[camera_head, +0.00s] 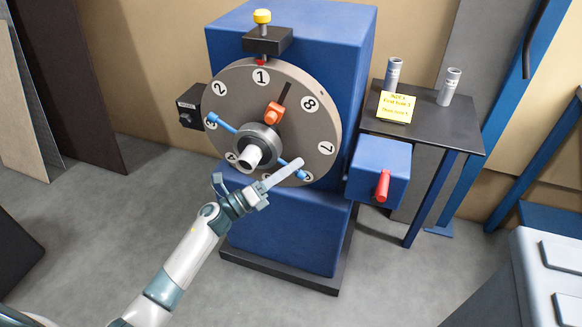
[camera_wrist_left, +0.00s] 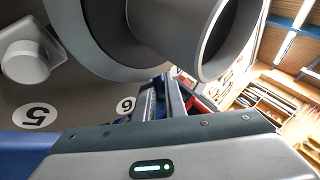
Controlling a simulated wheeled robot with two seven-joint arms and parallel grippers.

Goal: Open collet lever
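The round grey dial plate (camera_head: 311,100) carries numbers and faces me. An orange-handled lever (camera_head: 274,112) with a dark bar sits on its face, up and right of the hub; I take it for the collet lever. The grey hub with its open tube (camera_head: 250,155) juts out below it, and fills the top of the left wrist view (camera_wrist_left: 185,30). My left gripper (camera_head: 300,164) is in front of the plate's lower right, below the hub and apart from the orange lever. Its fingers (camera_wrist_left: 165,95) look close together, with nothing seen between them. My right gripper is out of view.
Blue rods (camera_head: 222,123) stick out beside the hub; one ends near my left fingers. A red handle (camera_head: 383,185) is on a blue box (camera_head: 372,158) at right. A side table (camera_head: 440,125) holds two cylinders and a yellow note (camera_head: 397,106).

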